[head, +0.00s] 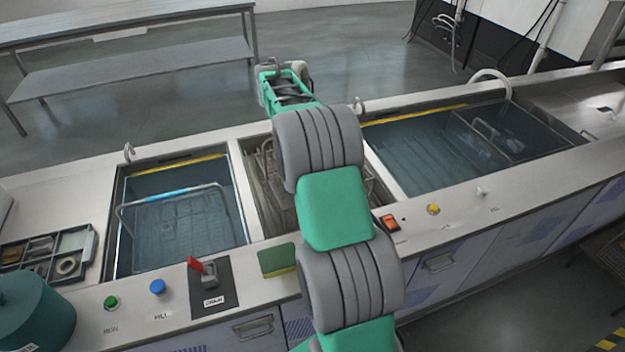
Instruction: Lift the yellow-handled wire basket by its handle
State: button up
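My arm reaches out over the middle bay, and its far end, where my gripper (285,82) is, shows beyond the tanks' back edge. The fingertips cannot be made out. A wire basket with a blue grip on its handle (168,194) sits in the left tank, apart from my gripper. Another wire basket with a plain grey handle (485,128) sits in the right tank. Wire mesh (264,180) shows in the middle bay, mostly hidden behind my arm. I see no yellow handle; one may be hidden there.
Yellow strips line the back edges of the left tank (120,235) and right tank (400,190). A parts tray (80,262) and teal container (35,315) are at left. Buttons and a red lever (196,266) line the front. A bare metal table (130,75) stands behind.

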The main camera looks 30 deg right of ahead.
jog(key=shift+c, duration=0.6)
grip_shut()
jog(key=shift+r, duration=0.2)
